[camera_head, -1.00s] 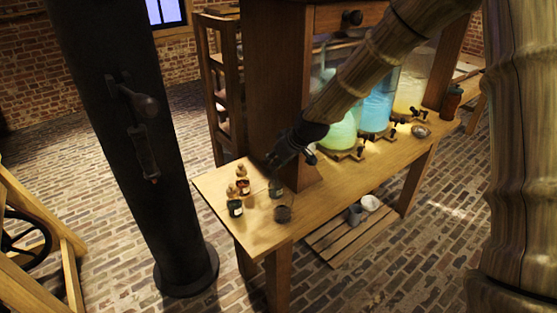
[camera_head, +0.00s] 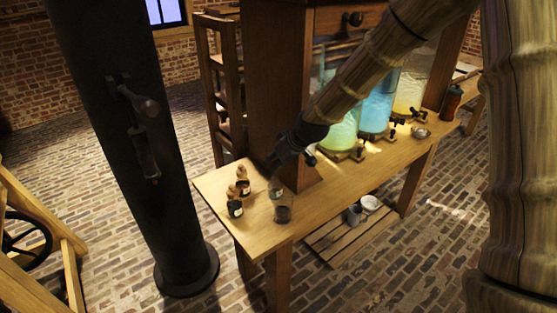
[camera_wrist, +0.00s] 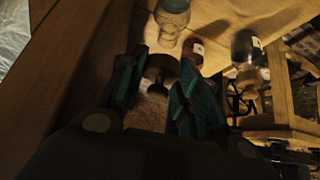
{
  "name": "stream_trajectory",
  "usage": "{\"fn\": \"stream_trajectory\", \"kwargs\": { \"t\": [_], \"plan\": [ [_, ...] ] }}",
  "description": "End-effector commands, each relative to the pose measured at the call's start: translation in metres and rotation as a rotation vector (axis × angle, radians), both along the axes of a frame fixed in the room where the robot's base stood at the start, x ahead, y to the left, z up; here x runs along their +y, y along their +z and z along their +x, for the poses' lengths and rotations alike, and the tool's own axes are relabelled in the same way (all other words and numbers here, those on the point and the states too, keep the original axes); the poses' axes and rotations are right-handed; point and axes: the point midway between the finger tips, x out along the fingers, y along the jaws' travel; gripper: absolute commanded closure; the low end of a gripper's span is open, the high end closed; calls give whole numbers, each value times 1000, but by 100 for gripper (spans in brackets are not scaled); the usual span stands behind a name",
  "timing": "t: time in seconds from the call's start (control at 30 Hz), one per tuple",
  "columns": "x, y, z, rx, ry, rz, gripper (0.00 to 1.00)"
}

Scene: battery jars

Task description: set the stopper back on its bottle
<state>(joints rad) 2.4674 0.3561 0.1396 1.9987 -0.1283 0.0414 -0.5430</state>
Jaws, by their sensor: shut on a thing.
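My gripper (camera_head: 277,163) hangs over the near left end of the table, above the small bottles. In the wrist view its two teal fingers (camera_wrist: 159,92) are closed on a small brownish piece with a dark lower end, seemingly the stopper (camera_wrist: 160,70). A dark labelled bottle (camera_head: 235,208) and a brown bottle (camera_head: 243,187) stand at the left, both with light tops. A small glass vessel (camera_head: 275,189) stands just below the gripper, and a dark-bottomed glass (camera_head: 283,214) near the front edge. Which bottle lacks its stopper is not clear.
The wooden table (camera_head: 345,185) carries a thick upright post (camera_head: 278,90) close to my gripper. Large jars of green, blue (camera_head: 377,105) and yellow liquid with taps stand to the right. A metal dish (camera_head: 420,132) lies farther right. The table's left corner is bare.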

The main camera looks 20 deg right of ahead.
Motion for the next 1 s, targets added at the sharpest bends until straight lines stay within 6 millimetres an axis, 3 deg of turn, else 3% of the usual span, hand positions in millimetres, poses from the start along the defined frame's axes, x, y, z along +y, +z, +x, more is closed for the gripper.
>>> {"fn": "stream_trajectory", "kwargs": {
  "t": [0.3, 0.33, 0.4, 0.7, 1.0],
  "plan": [
    [0, -1, 0, 0, 0, 0, 80],
    [0, -1, 0, 0, 0, 0, 66],
    [0, 0, 0, 0, 0, 0, 58],
    [0, 1, 0, 0, 0, 0, 58],
    [-4, 16, -8, -1, -1, 1, 58]
  ]
}}
